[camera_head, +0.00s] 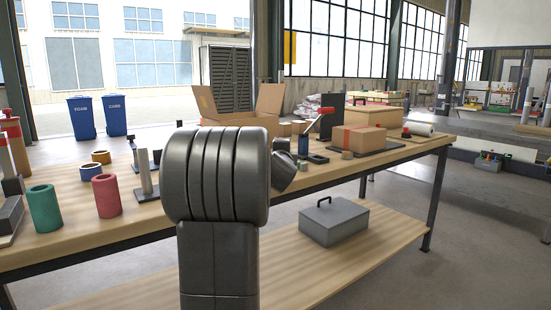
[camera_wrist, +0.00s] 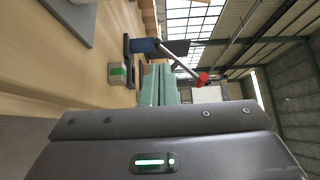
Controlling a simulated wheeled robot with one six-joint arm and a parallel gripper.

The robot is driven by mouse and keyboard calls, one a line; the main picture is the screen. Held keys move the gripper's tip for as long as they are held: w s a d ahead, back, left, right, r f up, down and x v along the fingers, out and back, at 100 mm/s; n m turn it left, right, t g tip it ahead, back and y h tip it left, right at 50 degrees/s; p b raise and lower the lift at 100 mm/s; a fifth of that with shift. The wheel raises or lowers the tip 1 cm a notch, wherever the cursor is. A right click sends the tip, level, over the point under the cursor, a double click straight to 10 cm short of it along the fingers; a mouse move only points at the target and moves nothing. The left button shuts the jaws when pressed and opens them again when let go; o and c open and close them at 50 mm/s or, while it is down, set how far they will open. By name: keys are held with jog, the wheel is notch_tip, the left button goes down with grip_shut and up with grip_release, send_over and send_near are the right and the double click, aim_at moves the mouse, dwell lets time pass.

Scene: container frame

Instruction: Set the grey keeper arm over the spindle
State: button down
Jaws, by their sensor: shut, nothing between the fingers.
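A grey lever with a red knob (camera_head: 327,111), which looks like the keeper arm, slants up from a blue body (camera_head: 303,145) on the bench. In the wrist view, turned sideways, the grey lever (camera_wrist: 180,62) and red knob (camera_wrist: 203,78) lie beyond my gripper (camera_wrist: 160,87), whose pale green fingers are shut, empty and apart from it. In the head view my own arm hides most of the gripper. I cannot surely tell which part is the spindle; a grey upright cylinder (camera_head: 145,172) stands on a dark plate at left.
Green (camera_head: 43,208) and red (camera_head: 106,195) tubes stand at bench left. An open carton (camera_head: 240,108) stands behind my arm, and a closed carton (camera_head: 357,140) is right of the lever. A small block with a green label (camera_wrist: 117,73) is near my fingers. A grey toolbox (camera_head: 334,222) is on the lower shelf.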

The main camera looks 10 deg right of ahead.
jog(key=shift+s+d+b, duration=0.3)
jog(key=shift+s+b, duration=0.3)
jog(key=shift+s, duration=0.15)
jog(key=shift+s+d+b, duration=0.25)
jog(key=shift+s+b, duration=0.3)
jog(key=shift+s, duration=0.15)
jog(key=shift+s+d+b, duration=0.3)
jog(key=shift+s+b, duration=0.3)
jog(key=shift+s, duration=0.15)
jog(key=shift+w+r, duration=0.1)
